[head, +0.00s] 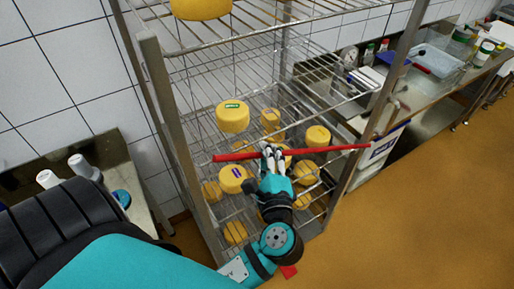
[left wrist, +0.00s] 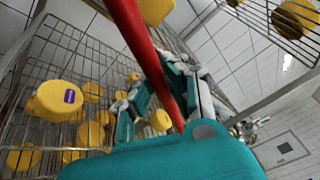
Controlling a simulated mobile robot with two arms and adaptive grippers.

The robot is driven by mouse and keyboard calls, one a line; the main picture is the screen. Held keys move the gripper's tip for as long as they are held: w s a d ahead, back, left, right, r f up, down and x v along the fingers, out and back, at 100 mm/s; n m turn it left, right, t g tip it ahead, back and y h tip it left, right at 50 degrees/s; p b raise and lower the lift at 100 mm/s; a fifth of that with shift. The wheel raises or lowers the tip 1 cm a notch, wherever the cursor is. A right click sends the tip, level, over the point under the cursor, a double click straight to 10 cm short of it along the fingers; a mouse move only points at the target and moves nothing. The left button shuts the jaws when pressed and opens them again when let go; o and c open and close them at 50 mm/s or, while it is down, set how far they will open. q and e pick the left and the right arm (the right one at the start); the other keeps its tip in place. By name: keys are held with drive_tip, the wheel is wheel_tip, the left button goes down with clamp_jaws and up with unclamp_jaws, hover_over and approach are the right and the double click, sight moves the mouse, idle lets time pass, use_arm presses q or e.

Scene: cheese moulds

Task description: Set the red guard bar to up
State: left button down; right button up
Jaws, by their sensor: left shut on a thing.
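The red guard bar (head: 230,156) lies nearly level across the front of the wire rack. Its left end is just inside the left post and its right end is by the right post. My left gripper (head: 271,154) is shut on the bar around its middle. In the left wrist view the red guard bar (left wrist: 140,40) runs down from the top between the fingers of my left gripper (left wrist: 168,98). The fingers hide part of the bar. My right gripper is not in view.
The wire rack (head: 176,135) holds several yellow cheeses, one (head: 232,117) behind the bar. A counter with a sink (head: 435,65) stands at the right. A small table with bottles (head: 82,166) stands at the left. The orange floor (head: 420,220) is clear at lower right.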

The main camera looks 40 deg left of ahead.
use_arm(q)
drive_tip(key=shift+m+g, duration=0.3)
drive_tip(key=shift+m, duration=0.3)
drive_tip(key=w+r, duration=0.2)
drive_tip(key=r, duration=0.1)
drive_tip(key=d+r+p, duration=0.1)
drive_tip(key=r, duration=0.1)
drive_tip(key=shift+w+d+r, duration=0.1)
drive_tip(key=shift+w+r, duration=0.05)
drive_tip(key=shift+w, duration=0.25)
drive_tip(key=shift+w+d+r, duration=0.2)
drive_tip(key=shift+w+r, duration=0.25)
drive_tip(key=shift+r, duration=0.2)
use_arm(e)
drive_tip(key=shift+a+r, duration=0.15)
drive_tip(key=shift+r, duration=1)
use_arm(q)
drive_tip(key=c, duration=1.3)
unclamp_jaws()
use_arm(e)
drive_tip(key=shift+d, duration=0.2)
